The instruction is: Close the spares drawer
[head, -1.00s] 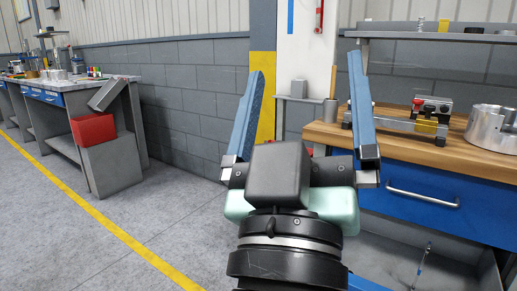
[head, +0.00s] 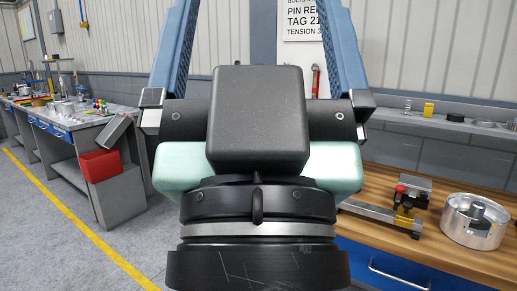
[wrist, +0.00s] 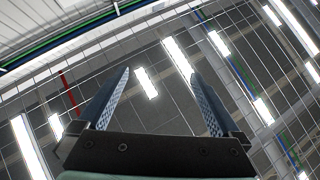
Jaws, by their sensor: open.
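A blue drawer front (head: 375,262) with a silver bar handle (head: 400,281) sits under the wooden bench top at the lower right of the head view. Its lower part is cut off by the frame edge, and I cannot tell how far it stands out. Smaller blue drawers (head: 50,128) show under the bench at the left. No label marks either as the spares drawer. My gripper (wrist: 160,73) is open and empty, its two blue fingers pointing up. It is large and close in the head view, left of the wooden bench and apart from the drawer.
The wooden bench (head: 385,182) carries a metal fixture with a red knob (head: 401,189) and a round metal housing (head: 474,220). A shelf (head: 420,120) stands behind. Grey floor with a yellow line (head: 85,228) is clear.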

